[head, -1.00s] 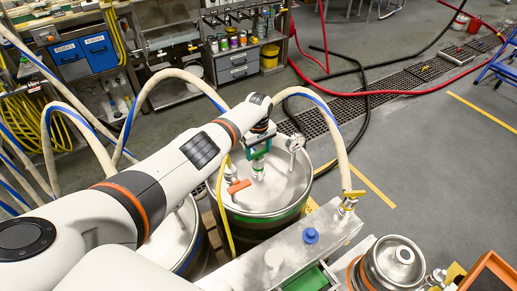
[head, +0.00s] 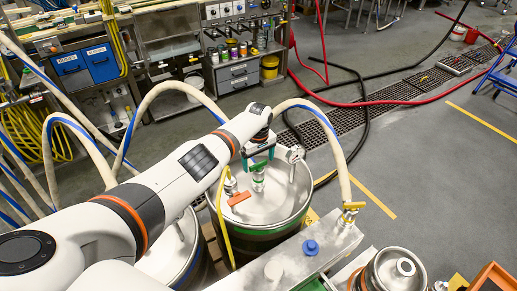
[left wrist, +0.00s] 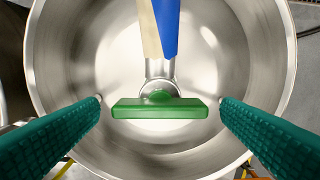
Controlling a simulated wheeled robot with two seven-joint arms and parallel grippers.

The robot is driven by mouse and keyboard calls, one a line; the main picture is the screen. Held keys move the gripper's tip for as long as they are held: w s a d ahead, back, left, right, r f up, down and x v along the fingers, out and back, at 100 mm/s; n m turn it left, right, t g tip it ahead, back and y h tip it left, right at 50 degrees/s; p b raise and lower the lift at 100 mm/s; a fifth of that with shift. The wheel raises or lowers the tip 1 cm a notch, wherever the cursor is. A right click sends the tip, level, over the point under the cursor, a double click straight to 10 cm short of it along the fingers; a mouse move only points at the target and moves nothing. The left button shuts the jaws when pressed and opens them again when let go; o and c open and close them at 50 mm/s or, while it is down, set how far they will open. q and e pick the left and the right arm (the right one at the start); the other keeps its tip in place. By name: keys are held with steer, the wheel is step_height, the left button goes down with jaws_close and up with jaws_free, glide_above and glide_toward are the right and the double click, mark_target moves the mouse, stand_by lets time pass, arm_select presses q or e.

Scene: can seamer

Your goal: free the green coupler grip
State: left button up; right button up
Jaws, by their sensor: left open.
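The green coupler grip (left wrist: 160,108) is a short horizontal bar below a beige and blue hose in the left wrist view. It sits on a metal coupler over the top of a steel keg (left wrist: 75,60). In the head view the keg (head: 285,200) stands under my left arm. My left gripper (left wrist: 160,101) is open, with one teal finger on each side of the bar and a gap at both ends. In the head view my left gripper (head: 262,158) is over the coupler and partly hides the grip. My right gripper is not in view.
An orange-handled fitting (head: 238,198) and a yellow hose (head: 222,225) are left of the coupler. A metal bench with a blue knob (head: 310,247) and a smaller keg (head: 395,270) stand in front. Beige hoses arch around the keg. Open floor (head: 430,180) lies to the right.

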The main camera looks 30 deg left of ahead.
mark_target(259, 163)
arm_select(q)
step_height(259, 163, up, 11)
steer(key=p, duration=0.1)
stand_by(0.7)
